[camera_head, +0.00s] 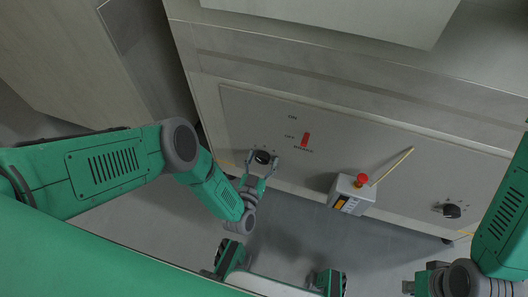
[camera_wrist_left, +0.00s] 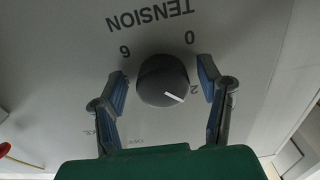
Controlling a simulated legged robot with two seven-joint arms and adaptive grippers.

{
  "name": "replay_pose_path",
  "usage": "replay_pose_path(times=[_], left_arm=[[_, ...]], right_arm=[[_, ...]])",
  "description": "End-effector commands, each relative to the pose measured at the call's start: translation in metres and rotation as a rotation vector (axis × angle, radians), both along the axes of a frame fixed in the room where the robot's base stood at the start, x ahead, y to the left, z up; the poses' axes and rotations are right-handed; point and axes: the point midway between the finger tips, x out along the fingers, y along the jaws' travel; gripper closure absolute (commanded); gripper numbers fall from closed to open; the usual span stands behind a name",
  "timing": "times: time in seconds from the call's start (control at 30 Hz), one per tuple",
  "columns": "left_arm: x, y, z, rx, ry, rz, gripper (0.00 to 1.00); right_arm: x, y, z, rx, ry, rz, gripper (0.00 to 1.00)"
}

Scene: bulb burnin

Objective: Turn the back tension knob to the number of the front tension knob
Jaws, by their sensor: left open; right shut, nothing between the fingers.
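A dark round tension knob (camera_head: 262,157) sits on the grey panel at left; it fills the middle of the left wrist view (camera_wrist_left: 162,78). Its white pointer points to the lower right, just beside the printed 2. A 0 and a 6 also show; other numbers are hidden or unclear. My left gripper (camera_head: 262,168) is open, with one finger on each side of this knob; contact is unclear. A second dark knob (camera_head: 452,211) is on the panel at right, its setting too small to read. My right gripper (camera_head: 409,287) is shut and empty at the bottom right.
A red switch (camera_head: 306,139) with labels is on the panel between the knobs. A grey box (camera_head: 349,195) with a red button (camera_head: 362,180) stands out before the panel, near a thin yellow rod (camera_head: 393,165). Open floor lies below the panel.

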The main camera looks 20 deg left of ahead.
Motion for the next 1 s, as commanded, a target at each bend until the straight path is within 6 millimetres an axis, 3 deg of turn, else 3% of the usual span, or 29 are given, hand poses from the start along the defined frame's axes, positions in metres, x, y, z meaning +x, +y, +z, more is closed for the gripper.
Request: replay_pose_path(times=[0.17, 0.3, 0.67, 1.0], left_arm=[[-0.0001, 0.0002, -0.0003, 0.0, 0.001, 0.0, 0.39], [0.0001, 0.0004, -0.0004, 0.0, 0.001, 0.001, 0.88], [0.0001, 0.0001, -0.0002, -0.027, 0.002, 0.001, 0.88], [0.0, -0.0003, -0.0003, -0.226, 0.009, 0.0, 0.88]], right_arm=[[-0.0005, 0.0002, 0.0002, 0.0, 0.001, 0.0, 1.0], [-0.0005, 0.0002, 0.0002, 0.0, 0.001, 0.001, 1.0], [-0.0004, 0.0002, 0.0001, 0.0, 0.001, 0.001, 1.0], [-0.0004, 0.0002, 0.0001, 0.0, 0.001, 0.0, 1.0]])
